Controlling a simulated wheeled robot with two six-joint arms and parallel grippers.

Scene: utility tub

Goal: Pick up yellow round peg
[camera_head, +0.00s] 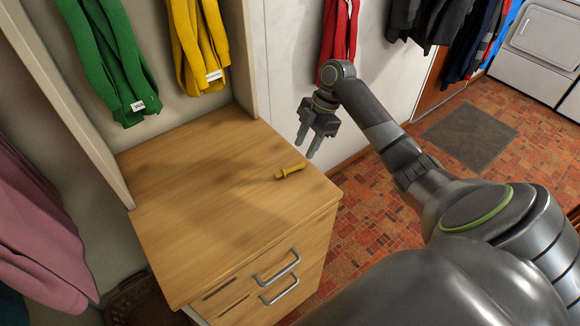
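The yellow round peg (290,170) lies on its side on the wooden top of a drawer cabinet (200,215), near the right edge. My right gripper (306,146) hangs in the air above and a little to the right of the peg, with its fingers pointing down. The two fingers are apart with nothing visible between them, and they do not touch the peg. My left gripper is not in this view.
Two drawer handles (277,267) stick out from the cabinet front. Pink cloth (35,235) hangs at left. The rest of the top is clear.

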